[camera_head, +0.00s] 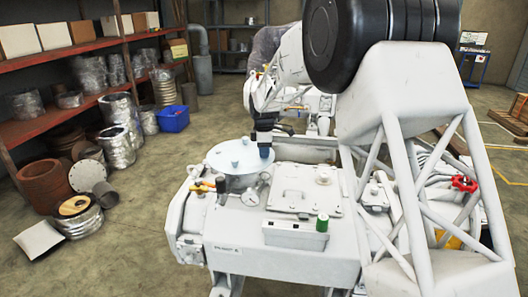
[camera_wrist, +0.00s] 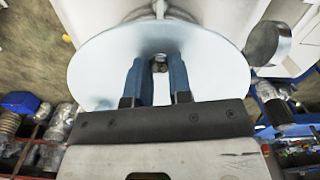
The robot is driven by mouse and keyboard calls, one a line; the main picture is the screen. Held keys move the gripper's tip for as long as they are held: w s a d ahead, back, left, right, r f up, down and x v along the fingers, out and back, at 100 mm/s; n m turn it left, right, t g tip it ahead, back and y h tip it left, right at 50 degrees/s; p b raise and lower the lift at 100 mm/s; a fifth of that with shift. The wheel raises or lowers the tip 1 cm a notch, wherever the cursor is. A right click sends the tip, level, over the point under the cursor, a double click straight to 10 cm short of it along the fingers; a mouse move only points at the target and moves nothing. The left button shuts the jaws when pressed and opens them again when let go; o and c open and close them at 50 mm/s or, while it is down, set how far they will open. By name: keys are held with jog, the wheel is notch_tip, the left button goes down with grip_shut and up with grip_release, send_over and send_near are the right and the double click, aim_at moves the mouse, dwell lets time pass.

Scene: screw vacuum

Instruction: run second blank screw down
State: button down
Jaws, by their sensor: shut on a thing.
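The blank is a pale, round metal disc (camera_head: 226,158) on top of the white machine; it fills much of the wrist view (camera_wrist: 95,72). My gripper (camera_head: 265,152) points down over the disc's right edge in the head view. In the wrist view its two blue fingers (camera_wrist: 160,72) are closed around a small metal screw (camera_wrist: 159,66) near the disc's edge. The fingers hide most of the screw, so I cannot tell how deep it sits. Small dark marks show elsewhere on the disc, too small to make out.
A dial gauge (camera_head: 250,197), orange-handled parts (camera_head: 206,187), a white box (camera_head: 295,234) and a green-topped cylinder (camera_head: 322,222) stand near the disc. A square lidded plate (camera_head: 302,188) lies to its right.

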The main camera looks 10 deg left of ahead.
jog(key=m, duration=0.3)
jog(key=shift+m, duration=0.4)
jog(key=m, duration=0.4)
jog(key=shift+r+m, duration=0.1)
jog(key=shift+m, duration=0.2)
jog(key=m, duration=0.8)
jog(key=shift+m, duration=0.4)
jog(key=c, duration=1)
grip_release()
jog(key=shift+r, duration=0.1)
jog(key=shift+r, duration=3.8)
